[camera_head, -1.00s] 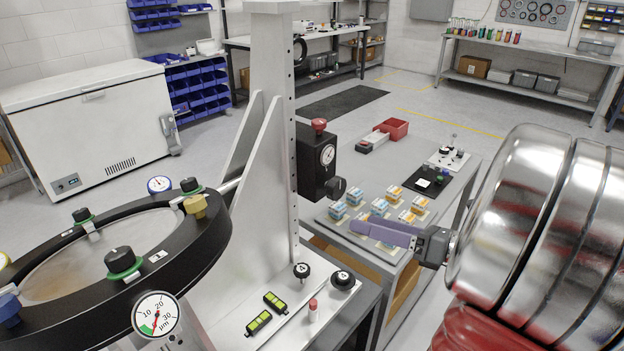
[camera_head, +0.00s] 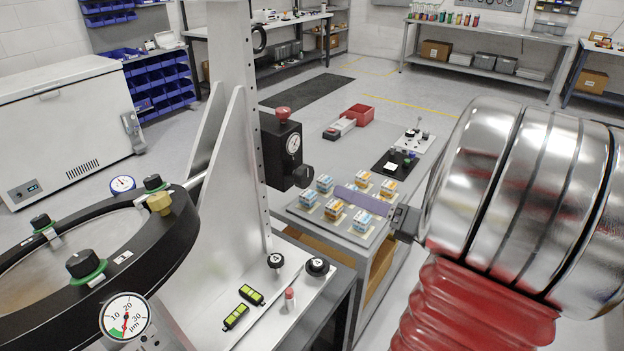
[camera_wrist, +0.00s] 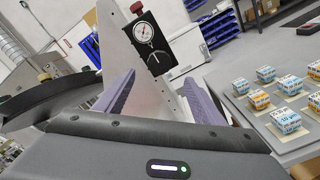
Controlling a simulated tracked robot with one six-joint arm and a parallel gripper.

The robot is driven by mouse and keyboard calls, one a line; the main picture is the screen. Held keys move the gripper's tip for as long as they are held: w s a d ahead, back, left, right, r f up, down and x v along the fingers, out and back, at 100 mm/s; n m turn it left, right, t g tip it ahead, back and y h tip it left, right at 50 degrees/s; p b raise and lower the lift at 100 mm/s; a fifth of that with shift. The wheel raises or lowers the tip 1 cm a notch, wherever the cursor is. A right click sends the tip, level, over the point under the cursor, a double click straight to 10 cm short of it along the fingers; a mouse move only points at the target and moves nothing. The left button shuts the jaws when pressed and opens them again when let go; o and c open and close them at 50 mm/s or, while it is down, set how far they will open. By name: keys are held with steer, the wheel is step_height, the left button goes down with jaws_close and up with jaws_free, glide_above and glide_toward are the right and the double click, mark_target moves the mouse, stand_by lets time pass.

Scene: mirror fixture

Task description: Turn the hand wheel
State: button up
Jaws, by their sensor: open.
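A black block (camera_head: 274,146) with a dial gauge (camera_head: 293,144) is mounted on the upright grey column (camera_head: 236,150). A black round knob (camera_head: 303,175) sticks out of its side and a red knob (camera_head: 283,113) stands on top; I cannot tell for sure which part is the hand wheel. In the wrist view the block (camera_wrist: 157,58) and its gauge (camera_wrist: 143,33) show beyond my fingers. My gripper (camera_wrist: 160,76), with purple fingers, is open and empty. In the head view my gripper (camera_head: 345,193) is right of the block, apart from it, over the bench with boxes.
A large black ring fixture (camera_head: 160,247) with several knobs and a gauge (camera_head: 126,316) fills the lower left. Small labelled boxes (camera_head: 334,209) sit on the bench below my gripper. A white freezer (camera_head: 65,125) is at the left.

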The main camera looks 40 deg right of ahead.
mark_target(308, 178)
steer(key=shift+x, duration=5.65)
steer(key=shift+c, duration=0.2)
steer(key=c, duration=1)
steer(key=shift+n, duration=0.4)
